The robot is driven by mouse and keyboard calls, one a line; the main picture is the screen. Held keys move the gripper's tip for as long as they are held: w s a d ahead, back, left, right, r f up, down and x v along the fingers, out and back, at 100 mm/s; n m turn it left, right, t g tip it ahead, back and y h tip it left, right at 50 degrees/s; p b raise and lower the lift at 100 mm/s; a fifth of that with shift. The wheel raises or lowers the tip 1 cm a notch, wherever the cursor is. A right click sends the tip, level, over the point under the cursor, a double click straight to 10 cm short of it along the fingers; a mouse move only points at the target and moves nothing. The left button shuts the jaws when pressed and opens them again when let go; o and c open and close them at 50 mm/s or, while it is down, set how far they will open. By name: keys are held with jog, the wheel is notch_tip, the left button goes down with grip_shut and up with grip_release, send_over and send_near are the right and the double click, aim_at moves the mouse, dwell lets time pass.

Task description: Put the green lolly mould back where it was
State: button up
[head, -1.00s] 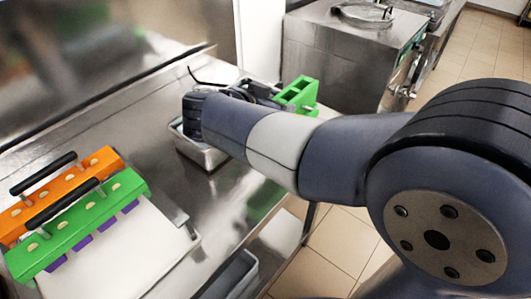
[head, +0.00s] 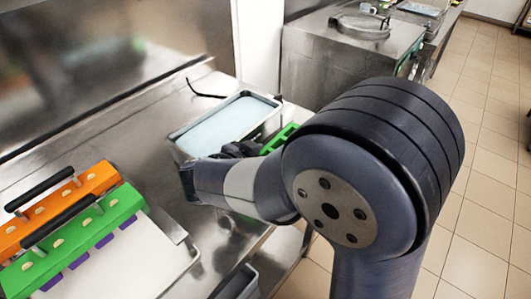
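The green lolly mould (head: 279,138) shows only as a small green piece beside my wrist, in front of the metal tub's near right side. My arm hides most of it. My gripper (head: 246,149) is a dark shape next to it; its fingertips are hidden. The mould has moved along with the gripper, so it appears held, above the counter's front edge. A separate green bar (head: 75,240) with a black handle and purple lollies below it lies at the left.
A metal tub (head: 178,148) with pale blue contents stands on the steel counter. An orange bar (head: 58,208) with a black handle lies behind the green bar. A white tray (head: 140,265) is at the front left. A steel freezer (head: 330,65) stands beyond the counter's far end.

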jog(key=shift+f+b, duration=0.15)
jog(key=shift+b, duration=0.15)
jog(key=o, duration=1.3)
jog(key=shift+c, duration=0.2)
jog(key=shift+r+p, duration=0.3)
jog(key=shift+p, duration=0.1)
jog(key=b+v, duration=0.1)
jog(key=v, duration=0.6)
jog(key=shift+s, duration=0.2)
jog(key=shift+a, duration=0.1)
